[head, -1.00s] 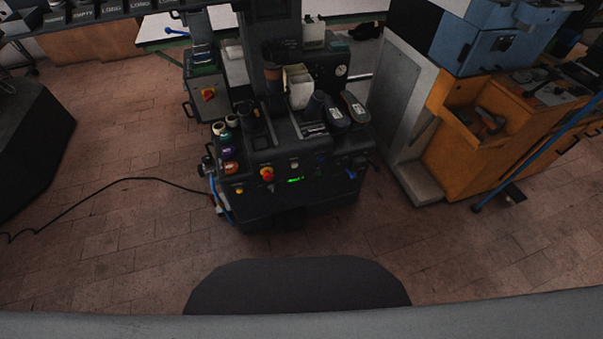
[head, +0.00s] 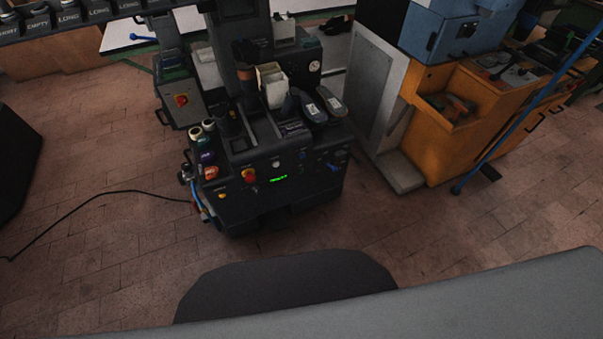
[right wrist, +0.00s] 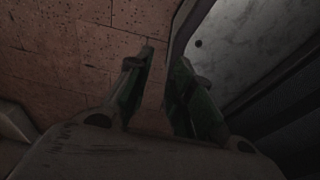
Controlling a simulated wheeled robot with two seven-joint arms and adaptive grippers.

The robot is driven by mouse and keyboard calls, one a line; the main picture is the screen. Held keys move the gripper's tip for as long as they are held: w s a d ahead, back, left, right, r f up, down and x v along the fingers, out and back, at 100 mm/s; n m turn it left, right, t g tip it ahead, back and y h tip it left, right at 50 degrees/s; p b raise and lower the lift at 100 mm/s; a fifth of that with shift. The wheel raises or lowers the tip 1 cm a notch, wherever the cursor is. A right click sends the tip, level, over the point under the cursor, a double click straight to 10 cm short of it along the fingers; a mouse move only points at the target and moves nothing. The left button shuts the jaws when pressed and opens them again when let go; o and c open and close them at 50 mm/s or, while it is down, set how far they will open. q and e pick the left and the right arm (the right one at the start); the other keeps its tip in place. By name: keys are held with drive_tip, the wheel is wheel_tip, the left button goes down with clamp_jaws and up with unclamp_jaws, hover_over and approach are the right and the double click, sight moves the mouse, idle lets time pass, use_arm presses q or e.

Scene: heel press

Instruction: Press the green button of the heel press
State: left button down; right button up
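The heel press (head: 265,190) is a dark machine in the middle of the head view. I cannot tell a separate green button at this size. My right gripper (right wrist: 166,54) shows only in the right wrist view, with its two fingers apart and nothing between them. It is over brick floor beside a grey surface, away from any visible part of the press panel. My left gripper is in neither view.
Two dark shoe-shaped pieces (head: 322,106) sit on the press top. An orange-and-blue workbench (head: 455,135) stands to the right with a blue pole (head: 510,130) before it. A black cable (head: 95,196) runs over the floor at left. Floor before the press is clear.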

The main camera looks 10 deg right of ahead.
clamp_jaws()
drive_tip(key=shift+d, duration=0.1)
idle(1.0)
